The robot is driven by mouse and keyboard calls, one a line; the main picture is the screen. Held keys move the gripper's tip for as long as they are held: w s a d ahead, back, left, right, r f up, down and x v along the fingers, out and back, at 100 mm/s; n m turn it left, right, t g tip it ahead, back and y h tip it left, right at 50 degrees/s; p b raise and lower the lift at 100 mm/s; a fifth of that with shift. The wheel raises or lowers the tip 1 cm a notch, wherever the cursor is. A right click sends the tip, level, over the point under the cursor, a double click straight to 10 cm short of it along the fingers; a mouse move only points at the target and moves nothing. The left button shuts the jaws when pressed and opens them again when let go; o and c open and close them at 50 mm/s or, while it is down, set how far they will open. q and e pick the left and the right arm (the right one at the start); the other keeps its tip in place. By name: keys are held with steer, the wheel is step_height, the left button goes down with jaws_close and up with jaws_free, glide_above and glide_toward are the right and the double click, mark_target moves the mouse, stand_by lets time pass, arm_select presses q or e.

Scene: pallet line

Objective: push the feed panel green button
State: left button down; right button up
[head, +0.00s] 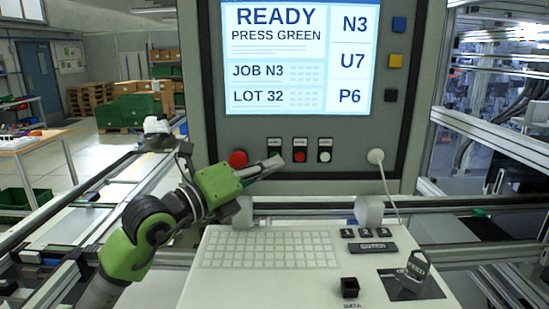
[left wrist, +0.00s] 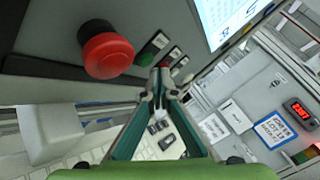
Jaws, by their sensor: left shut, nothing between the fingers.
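The feed panel (head: 210,120) stands upright, with its lit screen (head: 296,50) reading "READY PRESS GREEN". Below the screen sit a large red mushroom button (head: 238,159), a small red button (head: 299,156) and a white button (head: 325,156). My left gripper (head: 278,162) is shut and empty, its tips in front of the button row. It hides the leftmost small button in the head view. In the left wrist view the green button (left wrist: 144,59) shows just beside the shut fingertips (left wrist: 160,80); contact cannot be told. My right gripper is out of view.
A sloped console (head: 210,285) with a keyboard (head: 270,249) and a black knob (head: 349,287) lies below the panel. A white cable plug (head: 375,156) is right of the buttons. In the left wrist view the mushroom button (left wrist: 105,50) is close to the fingers.

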arm_select(q)
steer(key=shift+w, duration=0.1)
stand_by(0.3)
steer(key=shift+w, duration=0.35)
steer(key=shift+w, duration=0.45)
stand_by(0.7)
steer(key=shift+s, duration=0.9)
steer(key=s+p, duration=0.1)
steer(key=s, duration=0.4)
stand_by(0.4)
